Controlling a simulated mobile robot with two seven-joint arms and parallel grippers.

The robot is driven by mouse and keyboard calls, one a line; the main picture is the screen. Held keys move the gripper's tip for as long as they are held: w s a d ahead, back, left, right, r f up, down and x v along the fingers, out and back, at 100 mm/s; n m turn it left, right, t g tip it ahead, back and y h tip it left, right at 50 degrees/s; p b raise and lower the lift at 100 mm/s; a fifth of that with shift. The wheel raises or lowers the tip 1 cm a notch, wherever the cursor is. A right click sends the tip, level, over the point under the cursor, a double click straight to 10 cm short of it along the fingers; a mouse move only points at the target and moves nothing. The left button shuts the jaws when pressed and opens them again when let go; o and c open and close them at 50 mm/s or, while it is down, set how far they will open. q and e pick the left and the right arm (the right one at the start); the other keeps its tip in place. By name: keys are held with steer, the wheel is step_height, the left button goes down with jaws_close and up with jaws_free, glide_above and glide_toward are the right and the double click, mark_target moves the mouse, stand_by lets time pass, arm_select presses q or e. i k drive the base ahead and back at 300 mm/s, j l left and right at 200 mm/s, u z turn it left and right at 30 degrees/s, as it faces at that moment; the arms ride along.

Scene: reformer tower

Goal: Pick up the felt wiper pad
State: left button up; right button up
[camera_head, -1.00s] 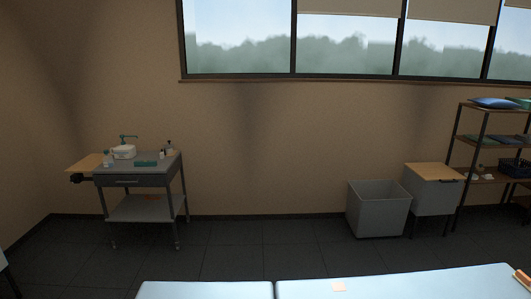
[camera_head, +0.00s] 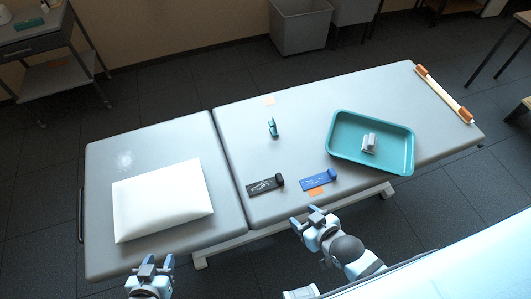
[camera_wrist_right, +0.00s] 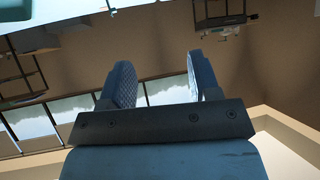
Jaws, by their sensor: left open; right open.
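Several small things lie on the grey padded table (camera_head: 250,215). A black flat piece with a raised block at one end (camera_head: 265,186) and a similar blue piece (camera_head: 318,180) lie near its front edge. A small teal upright item (camera_head: 272,128) stands behind them. A grey-white block (camera_head: 369,144) sits in the teal tray. I cannot tell for sure which is the felt wiper pad. My right gripper (camera_head: 307,219) is open and empty just in front of the table, below the blue piece. The right wrist view shows its two fingers apart (camera_wrist_right: 158,68). My left gripper (camera_head: 155,266) is open in front of the pillow.
A white pillow (camera_head: 162,200) lies on the table's left part. The teal tray (camera_head: 341,116) is at the right, with an orange-ended bar (camera_head: 443,92) beyond. A cart (camera_head: 35,45) and grey bin (camera_head: 300,28) stand behind.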

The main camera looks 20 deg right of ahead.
mark_target(369, 141)
steer(key=z, duration=1.55)
